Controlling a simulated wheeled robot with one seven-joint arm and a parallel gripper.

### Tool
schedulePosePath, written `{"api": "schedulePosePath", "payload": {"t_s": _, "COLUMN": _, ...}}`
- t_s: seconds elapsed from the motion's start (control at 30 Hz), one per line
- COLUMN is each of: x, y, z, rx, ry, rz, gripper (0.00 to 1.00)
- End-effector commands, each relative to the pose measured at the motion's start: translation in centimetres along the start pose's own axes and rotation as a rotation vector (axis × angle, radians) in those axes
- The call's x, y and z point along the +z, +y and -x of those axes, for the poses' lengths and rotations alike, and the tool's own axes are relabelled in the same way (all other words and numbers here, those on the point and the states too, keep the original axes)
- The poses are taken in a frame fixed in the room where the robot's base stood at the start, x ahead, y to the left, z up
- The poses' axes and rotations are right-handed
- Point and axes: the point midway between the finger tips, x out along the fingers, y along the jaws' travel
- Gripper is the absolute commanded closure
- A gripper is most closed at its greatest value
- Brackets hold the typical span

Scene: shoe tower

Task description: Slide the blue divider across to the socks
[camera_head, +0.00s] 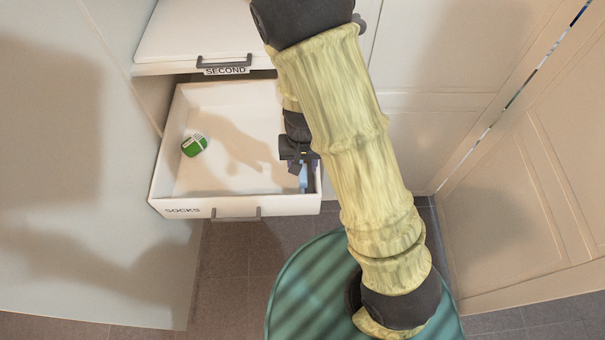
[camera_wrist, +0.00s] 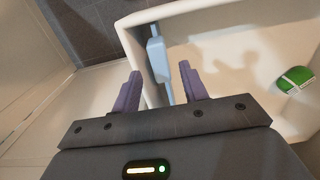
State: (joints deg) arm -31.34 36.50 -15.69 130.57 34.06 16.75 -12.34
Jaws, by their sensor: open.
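The open drawer (camera_head: 185,206) carries the label SOCKS on its front. A small green and white bundle, apparently the socks (camera_head: 194,144), lies on its floor at the left; it also shows at the right of the wrist view (camera_wrist: 295,79). The light blue divider (camera_head: 303,178) stands at the drawer's right end, partly hidden by my gripper. In the wrist view the divider (camera_wrist: 158,58) shows between and beyond my purple fingers. My gripper (camera_wrist: 160,70) is open and empty over the drawer's right end. I cannot tell whether a finger touches the divider or the side wall.
The drawer floor between the divider and the socks is clear. A drawer labelled SECOND (camera_head: 226,70) sits above, overhanging the back. A grey handle (camera_head: 236,216) juts from the SOCKS drawer's front. Cabinet doors (camera_head: 535,200) stand at the right, a plain panel (camera_head: 90,170) at the left.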

Motion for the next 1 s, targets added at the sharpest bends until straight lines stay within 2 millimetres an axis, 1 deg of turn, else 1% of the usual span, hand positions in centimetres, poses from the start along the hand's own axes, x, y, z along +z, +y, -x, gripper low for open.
{"api": "schedulePosePath", "payload": {"t_s": 0.03, "x": 0.0, "y": 0.1, "z": -1.4, "rx": 0.001, "ry": -0.002, "rz": -0.001, "gripper": 0.56}}
{"api": "schedulePosePath", "payload": {"t_s": 0.1, "x": 0.0, "y": 0.1, "z": -2.5, "rx": 0.001, "ry": -0.003, "rz": -0.002, "gripper": 0.56}}
{"api": "schedulePosePath", "payload": {"t_s": 0.23, "x": 0.0, "y": 0.0, "z": -3.9, "rx": 0.0, "ry": -0.001, "rz": -0.001, "gripper": 0.56}}
{"api": "schedulePosePath", "payload": {"t_s": 0.37, "x": 0.0, "y": 0.0, "z": -4.4, "rx": 0.0, "ry": 0.001, "rz": 0.0, "gripper": 0.56}}
{"api": "schedulePosePath", "payload": {"t_s": 0.6, "x": 0.0, "y": 0.0, "z": -4.3, "rx": 0.0, "ry": 0.001, "rz": 0.0, "gripper": 0.56}}
{"api": "schedulePosePath", "payload": {"t_s": 0.67, "x": 0.0, "y": 0.0, "z": -4.3, "rx": 0.0, "ry": 0.001, "rz": 0.0, "gripper": 0.66}}
{"api": "schedulePosePath", "payload": {"t_s": 0.7, "x": 0.0, "y": 0.0, "z": -4.3, "rx": 0.0, "ry": 0.001, "rz": 0.0, "gripper": 0.74}}
{"api": "schedulePosePath", "payload": {"t_s": 0.77, "x": 0.0, "y": 0.0, "z": -4.3, "rx": 0.0, "ry": 0.001, "rz": 0.0, "gripper": 0.86}}
{"api": "schedulePosePath", "payload": {"t_s": 0.83, "x": 0.0, "y": 0.0, "z": -4.3, "rx": 0.0, "ry": 0.001, "rz": 0.0, "gripper": 1.0}}
{"api": "schedulePosePath", "payload": {"t_s": 1.0, "x": 0.0, "y": 0.0, "z": -4.3, "rx": 0.0, "ry": 0.001, "rz": 0.0, "gripper": 1.0}}
